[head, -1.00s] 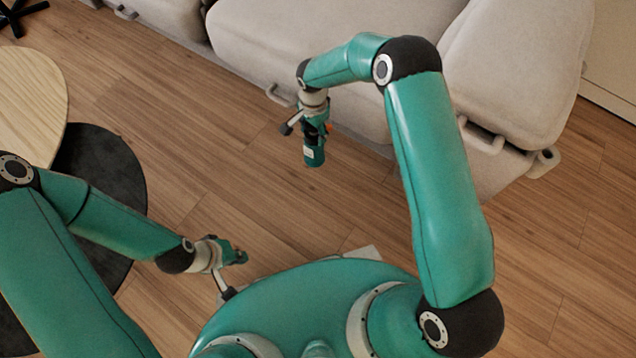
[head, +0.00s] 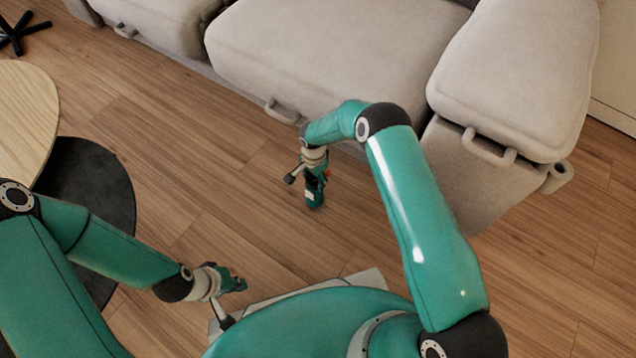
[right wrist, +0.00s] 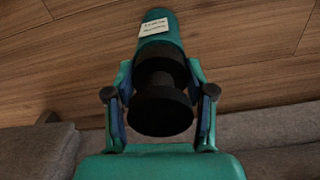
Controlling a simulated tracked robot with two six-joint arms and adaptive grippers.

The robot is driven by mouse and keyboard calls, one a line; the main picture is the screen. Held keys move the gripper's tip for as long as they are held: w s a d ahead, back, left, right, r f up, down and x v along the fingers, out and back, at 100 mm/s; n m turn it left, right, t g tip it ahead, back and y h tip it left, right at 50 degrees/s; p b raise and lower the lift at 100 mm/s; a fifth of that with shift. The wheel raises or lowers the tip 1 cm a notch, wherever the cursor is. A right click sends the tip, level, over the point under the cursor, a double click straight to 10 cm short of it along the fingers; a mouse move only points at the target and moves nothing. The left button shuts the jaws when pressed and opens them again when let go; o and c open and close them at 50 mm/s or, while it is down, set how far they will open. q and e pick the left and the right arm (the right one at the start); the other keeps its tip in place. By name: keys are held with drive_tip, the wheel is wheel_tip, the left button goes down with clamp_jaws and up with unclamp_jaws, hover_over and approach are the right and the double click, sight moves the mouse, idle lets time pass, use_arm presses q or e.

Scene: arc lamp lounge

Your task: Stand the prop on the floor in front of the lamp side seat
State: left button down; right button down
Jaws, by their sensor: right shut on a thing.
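The prop (head: 314,198) is a teal cylinder with a white label and black ringed parts. My right gripper (head: 316,178) is shut on it and holds it roughly upright over the floor in front of the sofa. I cannot tell whether its lower end touches the floor. In the right wrist view the prop (right wrist: 155,25) sits between the two fingers (right wrist: 160,105), label showing. A beige middle seat (head: 330,50) and a right-hand seat (head: 515,80) stand behind it; no lamp is visible. My left gripper (head: 232,283) is low at left, apparently empty, its jaws unclear.
A round wooden table (head: 22,115) stands at the left edge above a dark round base (head: 95,180). Black feet (head: 22,32) show at the top left. Bare plank floor (head: 210,150) lies between table and sofa, with more at the right (head: 560,240).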

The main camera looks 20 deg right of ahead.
drive_tip(key=shift+f+b, duration=0.5)
drive_tip(key=shift+f, duration=1.35)
drive_tip(key=shift+c, duration=2)
unclamp_jaws()
